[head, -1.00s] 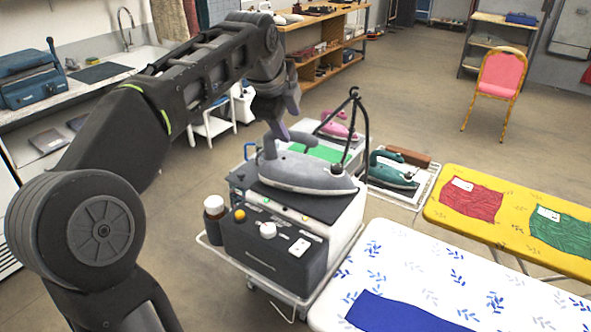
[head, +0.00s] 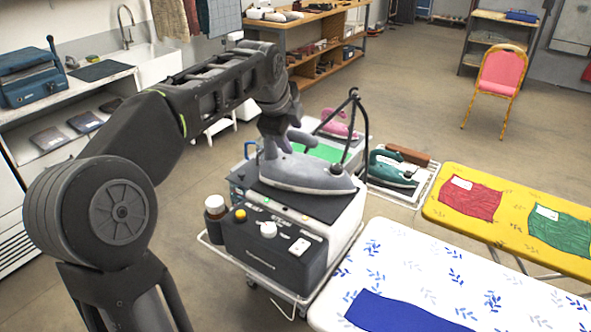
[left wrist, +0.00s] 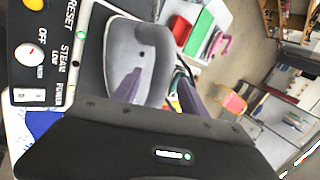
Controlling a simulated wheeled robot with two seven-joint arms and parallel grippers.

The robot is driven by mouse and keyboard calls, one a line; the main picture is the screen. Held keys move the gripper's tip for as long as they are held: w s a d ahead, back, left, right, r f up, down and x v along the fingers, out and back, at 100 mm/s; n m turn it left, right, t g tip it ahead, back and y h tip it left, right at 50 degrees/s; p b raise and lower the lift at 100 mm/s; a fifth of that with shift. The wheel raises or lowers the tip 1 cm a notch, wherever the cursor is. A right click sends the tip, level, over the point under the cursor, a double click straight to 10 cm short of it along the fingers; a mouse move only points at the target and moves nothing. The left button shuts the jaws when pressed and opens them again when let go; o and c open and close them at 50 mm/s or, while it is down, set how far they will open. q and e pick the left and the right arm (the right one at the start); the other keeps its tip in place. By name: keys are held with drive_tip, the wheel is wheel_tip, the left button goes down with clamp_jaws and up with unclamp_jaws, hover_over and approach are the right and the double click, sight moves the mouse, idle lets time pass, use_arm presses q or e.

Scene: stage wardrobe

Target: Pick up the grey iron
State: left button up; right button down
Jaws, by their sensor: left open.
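The grey iron (head: 305,173) rests on the dark mat on top of a steam station (head: 270,240), its tip pointing right. In the left wrist view the iron (left wrist: 140,58) fills the upper middle, with its grey handle side toward me. My left gripper (head: 283,138) is just above and at the iron's handle, and it is open. In the left wrist view the fingers of the gripper (left wrist: 160,92) show on either side of the iron's near part. Whether they touch it I cannot tell. Part of the handle is hidden by the gripper. My right gripper is not in view.
A black cord stand (head: 354,125) rises close behind the iron. A green iron (head: 392,170) and a pink iron (head: 338,125) stand beyond it. A white patterned ironing board (head: 400,260) with blue cloth is at the front right.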

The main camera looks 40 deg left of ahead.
use_arm(q)
drive_tip(key=shift+c, duration=0.5)
clamp_jaws()
drive_tip(key=shift+r, duration=0.15)
